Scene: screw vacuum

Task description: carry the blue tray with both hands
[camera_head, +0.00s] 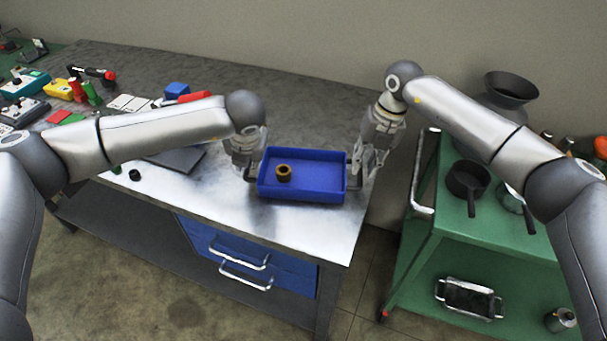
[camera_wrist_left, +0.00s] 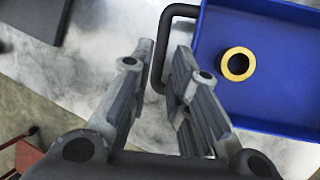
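The blue tray (camera_head: 300,192) lies on the metal worktop near its front right corner. A brass ring-shaped part (camera_head: 284,172) stands inside it, left of its middle; it also shows in the left wrist view (camera_wrist_left: 237,64). My left gripper (camera_head: 246,174) is at the tray's left side. In the left wrist view its fingers (camera_wrist_left: 166,52) are apart, one on either side of the tray's dark left handle (camera_wrist_left: 161,40). My right gripper (camera_head: 363,174) is at the tray's right side, pointing down with its fingers apart. The right handle is largely hidden by it.
The worktop (camera_head: 270,225) is clear in front of the tray. A dark flat plate (camera_head: 178,158) and tools lie to the left. A green cart (camera_head: 450,235) with pans stands to the right, beyond a narrow gap. Blue drawers (camera_head: 245,255) sit below the worktop.

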